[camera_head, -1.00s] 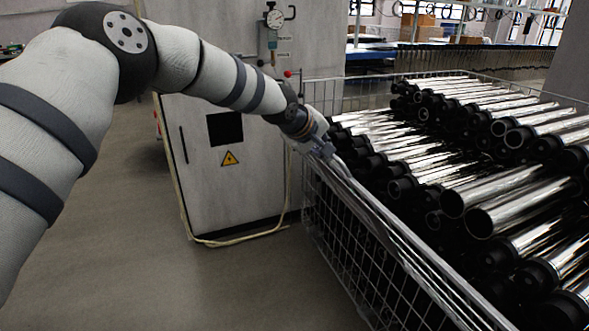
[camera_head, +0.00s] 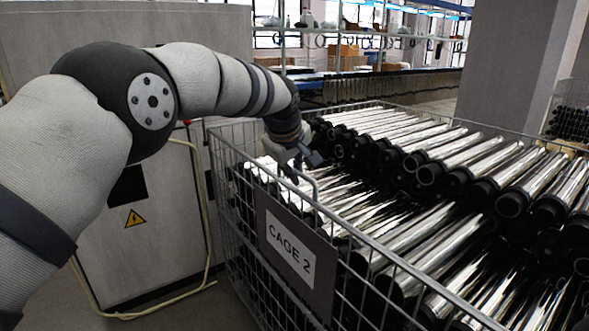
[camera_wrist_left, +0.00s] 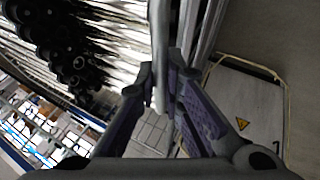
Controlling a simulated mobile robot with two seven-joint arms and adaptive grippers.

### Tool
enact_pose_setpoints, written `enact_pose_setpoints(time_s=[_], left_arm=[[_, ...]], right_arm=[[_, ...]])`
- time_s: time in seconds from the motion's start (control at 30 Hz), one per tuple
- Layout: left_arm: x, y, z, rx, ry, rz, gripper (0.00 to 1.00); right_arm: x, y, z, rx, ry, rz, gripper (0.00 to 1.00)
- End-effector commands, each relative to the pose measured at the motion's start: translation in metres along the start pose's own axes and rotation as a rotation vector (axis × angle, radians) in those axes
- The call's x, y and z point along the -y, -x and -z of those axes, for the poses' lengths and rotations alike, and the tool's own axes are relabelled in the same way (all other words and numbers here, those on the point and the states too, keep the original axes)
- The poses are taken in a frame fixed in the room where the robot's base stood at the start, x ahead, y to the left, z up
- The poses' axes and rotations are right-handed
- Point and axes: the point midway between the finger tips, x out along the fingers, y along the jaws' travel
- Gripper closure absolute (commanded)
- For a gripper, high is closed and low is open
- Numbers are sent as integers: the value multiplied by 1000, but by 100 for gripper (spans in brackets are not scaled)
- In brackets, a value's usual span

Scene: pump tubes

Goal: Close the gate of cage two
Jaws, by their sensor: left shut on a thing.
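Cage two is a wire mesh cage (camera_head: 232,150) full of tubes, in the middle and right of the head view. A dark plate (camera_head: 290,258) reading "CAGE 2" hangs on its near side, where the gate (camera_head: 345,222) mesh stands along the tubes. A curved metal handle (camera_head: 312,182) rises above this side's top rail. My left gripper (camera_head: 306,160) is at the handle, partly hidden by its own wrist. In the left wrist view its fingers (camera_wrist_left: 161,78) are shut on a pale metal bar (camera_wrist_left: 158,35), which looks like the handle. My right gripper is not in view.
Chrome tubes with black ends (camera_head: 430,160) fill the cage close to my gripper. A grey cabinet (camera_head: 150,240) with a warning sign and a pale hose stands to the left. A grey pillar (camera_head: 510,70) stands behind the cage at right.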

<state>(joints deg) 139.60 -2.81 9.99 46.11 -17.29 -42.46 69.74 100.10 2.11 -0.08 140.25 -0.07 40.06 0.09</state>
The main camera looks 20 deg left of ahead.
Motion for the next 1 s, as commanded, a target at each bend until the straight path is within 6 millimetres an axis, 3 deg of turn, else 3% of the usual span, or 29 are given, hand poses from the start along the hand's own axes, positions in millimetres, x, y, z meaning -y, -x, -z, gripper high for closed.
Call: enact_pose_setpoints(time_s=[0.47, 0.5, 0.57, 0.87, 1.0], left_arm=[[-4, -2, -2, 1, 0, -13, 100], [-4, -2, -2, 1, -1, -13, 82], [-4, -2, -2, 1, 0, -12, 70], [-3, 1, -1, 0, 0, -9, 70], [-4, 26, 0, -2, -1, -11, 70]], right_arm=[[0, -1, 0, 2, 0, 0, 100], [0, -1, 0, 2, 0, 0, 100], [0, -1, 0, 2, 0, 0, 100], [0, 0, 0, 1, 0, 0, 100], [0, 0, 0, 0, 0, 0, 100]])
